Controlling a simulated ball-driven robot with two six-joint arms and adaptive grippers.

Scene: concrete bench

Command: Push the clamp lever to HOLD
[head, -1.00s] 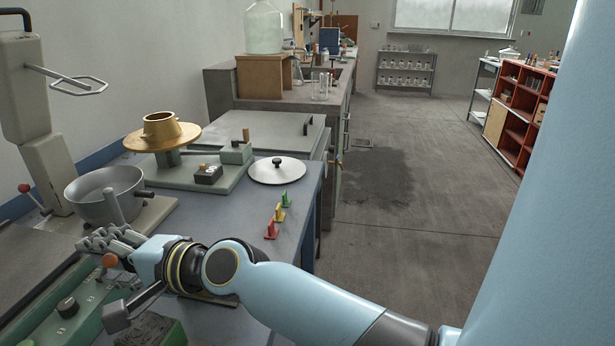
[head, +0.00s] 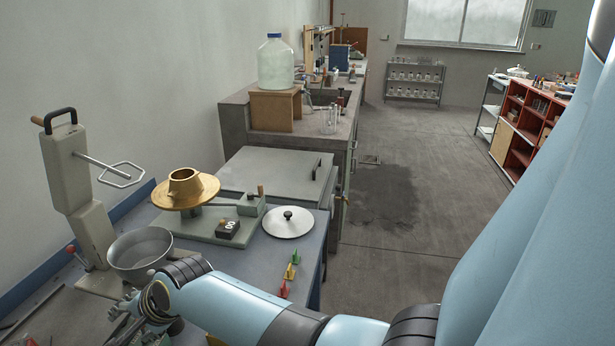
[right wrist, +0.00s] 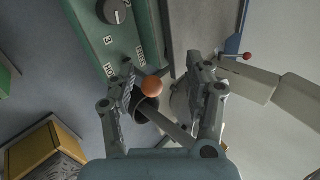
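The clamp lever's orange-brown ball knob (right wrist: 152,86) shows in the right wrist view, beside a green panel (right wrist: 97,35) with partly hidden lettering that starts "HO" and a second label further right. My right gripper (right wrist: 162,66) has its two fingers apart, and the knob lies between them in the picture, nearer the left finger. I cannot tell whether a finger touches it. In the head view my right gripper (head: 122,308) is at the lower left, below the metal pan, and hides the knob. The lever's setting is unclear. My left gripper is not in view.
A metal pan (head: 140,252) and a grey stand with a wire loop (head: 75,190) are close behind my right gripper. A brass flanged part (head: 186,188), a round lid (head: 288,222) and small coloured pieces (head: 290,271) are further along the bench. A dial (right wrist: 115,11) sits on the panel.

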